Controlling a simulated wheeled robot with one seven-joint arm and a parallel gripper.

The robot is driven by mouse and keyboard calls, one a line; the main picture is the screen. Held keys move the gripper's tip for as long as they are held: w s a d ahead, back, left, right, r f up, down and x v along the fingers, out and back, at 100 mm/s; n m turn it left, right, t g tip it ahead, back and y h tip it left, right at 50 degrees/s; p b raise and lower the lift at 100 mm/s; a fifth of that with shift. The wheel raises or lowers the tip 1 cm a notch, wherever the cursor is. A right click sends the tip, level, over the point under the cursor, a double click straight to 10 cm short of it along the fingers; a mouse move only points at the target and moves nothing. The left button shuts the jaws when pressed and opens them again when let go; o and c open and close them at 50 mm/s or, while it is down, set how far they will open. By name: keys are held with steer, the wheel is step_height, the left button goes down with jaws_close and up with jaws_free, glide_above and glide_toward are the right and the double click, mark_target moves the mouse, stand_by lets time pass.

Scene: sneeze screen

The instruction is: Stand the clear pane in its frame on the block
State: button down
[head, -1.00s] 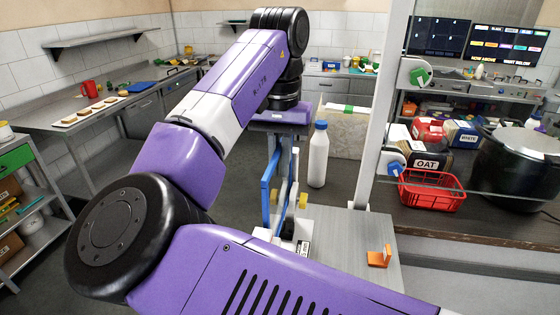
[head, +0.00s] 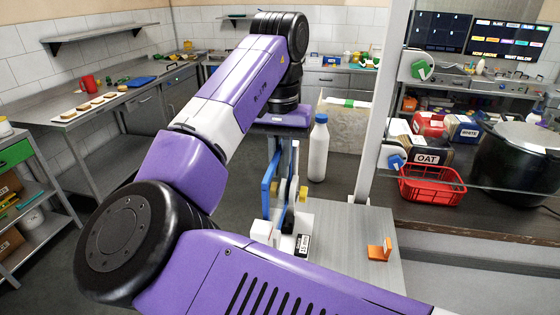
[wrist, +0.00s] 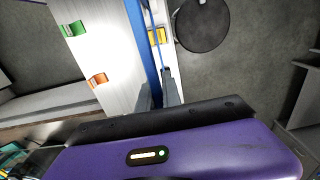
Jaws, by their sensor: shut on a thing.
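My gripper (head: 284,170) points down at the picture's middle, in front of the white bottle. In the wrist view its fingers (wrist: 169,88) are close together on a thin upright piece. This looks like the clear pane in its blue frame (head: 268,188), seen nearly edge-on. The blue edge also shows in the wrist view (wrist: 145,45). A yellow part (head: 303,194) is beside it, also in the wrist view (wrist: 157,36). Below are white blocky parts (head: 262,231) and a black-and-white label (head: 303,245). My arm hides much here; I cannot tell whether the frame touches the block.
A white bottle (head: 318,150) stands just behind. A grey counter (head: 345,230) bears an orange bracket (head: 380,250). A post (head: 376,120) with green and blue clamps rises at right. Beyond it are a red basket (head: 432,187) and a dark pot (head: 515,160).

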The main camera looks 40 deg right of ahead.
mark_target(280, 193)
steer(key=shift+f+b, duration=1.15)
steer(key=shift+f, duration=2.7)
steer(key=c, duration=1.5)
jaws_free()
steer(key=shift+o, duration=0.2)
steer(key=shift+r, duration=0.15)
steer(key=shift+r+p, duration=2)
steer(key=shift+r, duration=1.35)
